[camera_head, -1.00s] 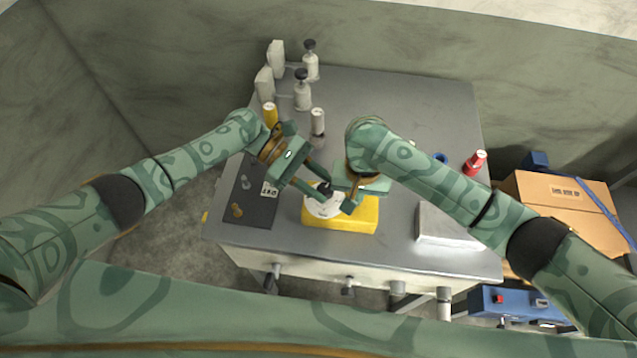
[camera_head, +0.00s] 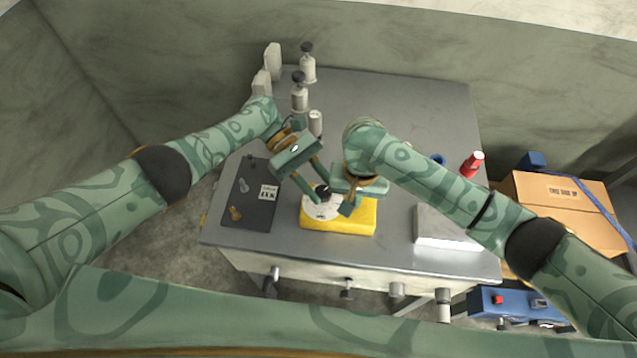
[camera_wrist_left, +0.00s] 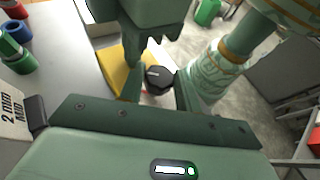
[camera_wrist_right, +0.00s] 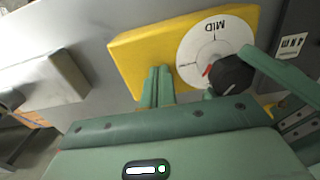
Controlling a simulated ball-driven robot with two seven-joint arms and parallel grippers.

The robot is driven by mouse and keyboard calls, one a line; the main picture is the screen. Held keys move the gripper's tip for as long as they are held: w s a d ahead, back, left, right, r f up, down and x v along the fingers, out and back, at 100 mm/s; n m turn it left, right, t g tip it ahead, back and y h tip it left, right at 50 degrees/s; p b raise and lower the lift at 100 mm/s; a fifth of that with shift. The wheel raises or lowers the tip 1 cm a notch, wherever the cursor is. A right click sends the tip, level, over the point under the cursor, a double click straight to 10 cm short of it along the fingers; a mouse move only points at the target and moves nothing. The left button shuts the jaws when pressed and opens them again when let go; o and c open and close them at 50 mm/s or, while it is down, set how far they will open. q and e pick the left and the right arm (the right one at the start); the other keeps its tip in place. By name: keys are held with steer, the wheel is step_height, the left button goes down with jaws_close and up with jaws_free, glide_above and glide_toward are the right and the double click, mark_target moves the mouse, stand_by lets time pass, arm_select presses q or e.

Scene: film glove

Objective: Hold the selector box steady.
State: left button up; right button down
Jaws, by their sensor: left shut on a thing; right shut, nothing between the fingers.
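The selector box (camera_head: 365,218) is a yellow block near the table's front edge. It carries a white dial plate (camera_wrist_right: 195,55) lettered "MID" and a black knob (camera_wrist_right: 231,76), which also shows in the left wrist view (camera_wrist_left: 158,78). My left gripper (camera_head: 322,190) is shut on the knob, with a finger on either side of it in the left wrist view. My right gripper (camera_wrist_right: 158,72) is shut and empty, its fingertips together over the box's yellow face beside the dial. I cannot tell whether they touch the box. The right arm partly hides the box in the head view.
A dark panel (camera_head: 262,210) with small parts lies left of the box. A pale grey block (camera_head: 440,228) is to the right. The table's back middle is clear.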

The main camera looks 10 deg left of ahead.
arm_select(q)
steer(key=o, duration=1)
steer(key=shift+s, duration=0.1)
steer(key=shift+c, duration=0.2)
steer(key=shift+f, duration=0.1)
steer(key=shift+a+n+t+h, duration=0.1)
steer(key=shift+n+t+h, duration=0.2)
steer(key=shift+n+t, duration=0.1)
steer(key=shift+s+a+n+t+h, duration=0.1)
steer(key=shift+s+n+t+h, duration=0.15)
steer(key=shift+n+t+h, duration=0.7)
steer(key=n+t, duration=0.1)
steer(key=t, duration=0.1)
steer(key=n+t, duration=0.4)
steer(key=shift+s, duration=0.35)
steer(key=v, duration=1.2)
steer(key=shift+w, duration=0.25)
steer(key=shift+f, duration=0.15)
